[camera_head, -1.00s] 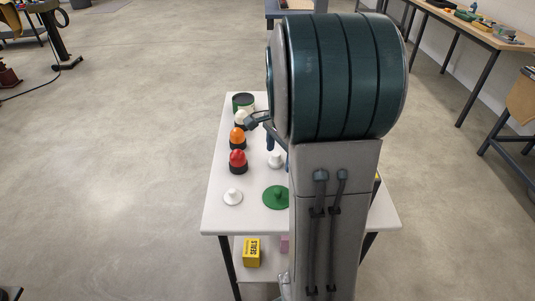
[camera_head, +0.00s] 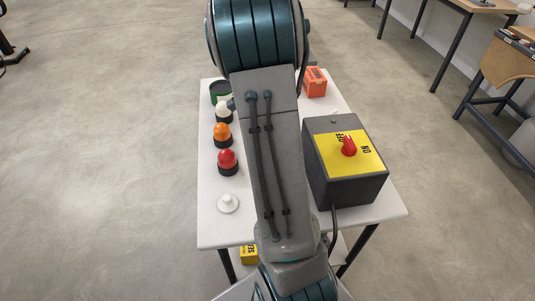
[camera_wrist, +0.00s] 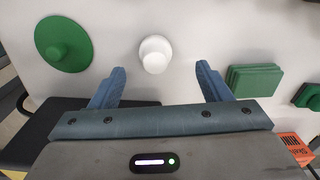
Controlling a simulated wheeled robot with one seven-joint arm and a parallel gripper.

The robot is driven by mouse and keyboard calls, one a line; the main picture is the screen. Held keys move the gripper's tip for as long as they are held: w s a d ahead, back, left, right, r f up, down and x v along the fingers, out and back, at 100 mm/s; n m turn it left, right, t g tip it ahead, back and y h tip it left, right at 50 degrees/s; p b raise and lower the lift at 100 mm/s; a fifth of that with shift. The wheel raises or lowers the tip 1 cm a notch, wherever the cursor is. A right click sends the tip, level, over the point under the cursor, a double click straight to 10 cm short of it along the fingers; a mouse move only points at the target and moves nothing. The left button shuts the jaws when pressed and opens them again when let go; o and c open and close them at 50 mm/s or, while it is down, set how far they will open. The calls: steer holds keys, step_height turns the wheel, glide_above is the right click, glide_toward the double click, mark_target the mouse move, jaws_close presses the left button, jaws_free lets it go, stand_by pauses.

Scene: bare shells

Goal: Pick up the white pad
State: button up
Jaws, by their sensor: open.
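A white knobbed piece (camera_wrist: 155,53) stands on the table in the wrist view, just ahead of the gap between the fingertips. It looks like a round knob over a small base, and the fingers do not touch it. My gripper (camera_wrist: 161,69) is open and empty, with one blue finger to each side of that gap. In the head view, another white piece (camera_head: 228,204), a flat disc with a knob, lies near the table's left front. I cannot tell which of these is the white pad. My arm hides the gripper and the table middle in the head view.
A green knobbed disc (camera_wrist: 63,43) lies left of the white piece, and green blocks (camera_wrist: 253,80) lie right. Red (camera_head: 228,161), orange (camera_head: 222,134) and white (camera_head: 223,112) domes line the table's left edge. A switch box (camera_head: 345,160) and an orange box (camera_head: 315,82) stand right.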

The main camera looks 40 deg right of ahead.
steer(key=shift+f, duration=0.95)
steer(key=shift+s+d+f, duration=0.1)
steer(key=shift+s+f, duration=0.05)
steer(key=shift+f, duration=0.75)
steer(key=shift+s+d+f, duration=0.1)
steer(key=shift+f, duration=0.8)
steer(key=shift+s+d+f, duration=0.1)
steer(key=shift+s+f, duration=0.05)
steer(key=shift+f, duration=0.75)
steer(key=shift+c, duration=0.3)
steer(key=c, duration=1)
